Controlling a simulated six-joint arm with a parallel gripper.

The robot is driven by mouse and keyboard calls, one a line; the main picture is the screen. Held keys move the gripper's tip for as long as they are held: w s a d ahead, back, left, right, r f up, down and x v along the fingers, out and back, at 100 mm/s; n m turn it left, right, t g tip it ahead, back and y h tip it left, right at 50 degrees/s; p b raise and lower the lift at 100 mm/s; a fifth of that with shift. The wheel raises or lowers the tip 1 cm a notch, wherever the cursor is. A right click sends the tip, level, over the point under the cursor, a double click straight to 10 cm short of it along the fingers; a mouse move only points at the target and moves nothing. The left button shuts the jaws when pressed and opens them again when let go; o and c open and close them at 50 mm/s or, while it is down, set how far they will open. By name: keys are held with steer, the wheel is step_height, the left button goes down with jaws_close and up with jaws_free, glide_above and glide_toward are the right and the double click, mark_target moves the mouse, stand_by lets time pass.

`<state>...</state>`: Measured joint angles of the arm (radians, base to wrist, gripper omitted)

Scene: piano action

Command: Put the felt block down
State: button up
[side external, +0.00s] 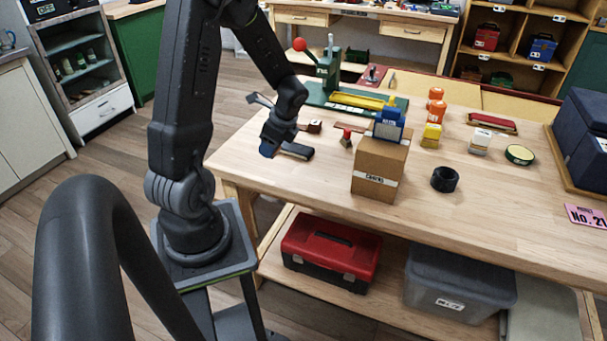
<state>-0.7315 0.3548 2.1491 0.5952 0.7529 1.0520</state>
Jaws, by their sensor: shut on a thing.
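My gripper (283,147) is at the left end of the workbench, low over its top, and pointing down. It is shut on a small dark piece with a bluish edge (298,151), which I take to be the felt block. The gripper hides part of it, and I cannot tell whether it touches the bench top. A small red-topped wooden piece (347,138) stands just right of the gripper. A small brown block (315,126) lies behind it.
A cardboard box (379,170) with a blue container (388,125) on top stands right of the gripper. A green-based press (330,85) with a yellow bar is behind. The bench's front left corner (235,165) is clear.

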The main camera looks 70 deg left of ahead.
glide_above(299, 179)
steer(key=w+d, duration=0.1)
step_height(299, 179, down, 5)
steer(key=shift+f, duration=2)
steer(key=o, duration=0.9)
steer(key=shift+f, duration=0.15)
steer(key=v, duration=1.2)
steer(key=s+d+r+n+t, duration=0.3)
steer(key=d+r+n+t, duration=0.1)
steer(key=d+r, duration=0.65)
steer(key=s+d+r+n+t+h, duration=0.3)
steer(key=s+d+r, duration=0.4)
steer(key=s+d, duration=0.3)
steer(key=shift+d+r+n+t, duration=0.2)
steer(key=shift+d+n+t, duration=0.45)
steer(key=shift+n+t, duration=0.3)
